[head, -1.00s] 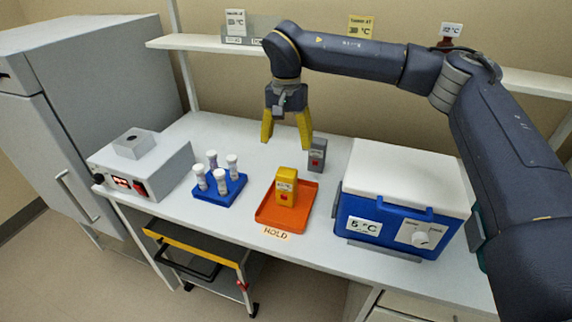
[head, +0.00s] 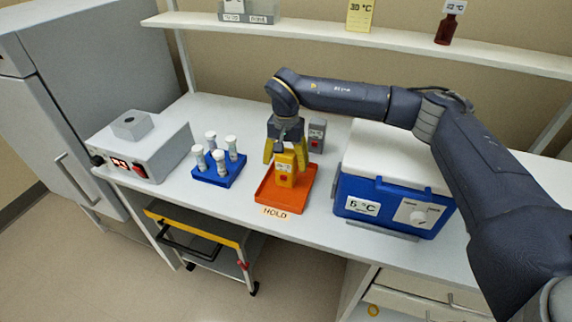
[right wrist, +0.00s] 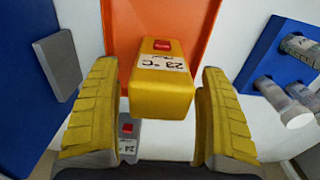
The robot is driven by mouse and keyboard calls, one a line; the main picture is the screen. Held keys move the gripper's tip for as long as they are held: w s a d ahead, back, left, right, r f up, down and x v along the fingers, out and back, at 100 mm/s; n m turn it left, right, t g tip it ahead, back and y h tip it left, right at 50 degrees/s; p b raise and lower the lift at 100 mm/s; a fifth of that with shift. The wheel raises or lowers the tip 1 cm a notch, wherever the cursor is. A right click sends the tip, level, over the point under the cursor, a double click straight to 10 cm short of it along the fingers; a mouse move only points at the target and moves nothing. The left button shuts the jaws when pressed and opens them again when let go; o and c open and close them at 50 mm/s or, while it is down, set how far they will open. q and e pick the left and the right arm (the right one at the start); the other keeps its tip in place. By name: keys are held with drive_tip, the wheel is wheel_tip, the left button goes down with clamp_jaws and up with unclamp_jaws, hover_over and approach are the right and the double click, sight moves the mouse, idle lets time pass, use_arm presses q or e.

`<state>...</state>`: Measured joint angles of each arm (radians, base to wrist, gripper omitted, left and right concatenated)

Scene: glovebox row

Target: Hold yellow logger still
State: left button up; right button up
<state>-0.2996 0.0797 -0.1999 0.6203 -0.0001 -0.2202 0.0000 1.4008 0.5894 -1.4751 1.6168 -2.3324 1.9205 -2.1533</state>
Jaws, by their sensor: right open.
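The yellow logger (head: 284,170) stands upright in the orange tray (head: 272,199), above the "HOLD" label (head: 275,211) on the bench edge. It also shows in the right wrist view (right wrist: 160,92), with a "23 °C" label and a red button. My right gripper (head: 286,157) is open, with its yellow fingers just behind and above the logger in the head view. In the right wrist view the two fingers (right wrist: 160,125) stand on either side of the logger with gaps between. My left gripper is out of view.
A grey logger (head: 317,135) stands behind the tray. A blue rack (head: 218,172) with several capped tubes is to the left, beside a grey device (head: 145,150) with a red display. A blue and white cooler (head: 385,190) is close on the right. A shelf (head: 350,40) runs above.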

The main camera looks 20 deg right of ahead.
drive_tip(key=shift+f, duration=0.85)
drive_tip(key=shift+c, duration=0.5)
drive_tip(key=c, duration=1.3)
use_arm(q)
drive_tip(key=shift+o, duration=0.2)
use_arm(e)
drive_tip(key=shift+o, duration=0.2)
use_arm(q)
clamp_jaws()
use_arm(e)
drive_tip(key=shift+s, duration=0.1)
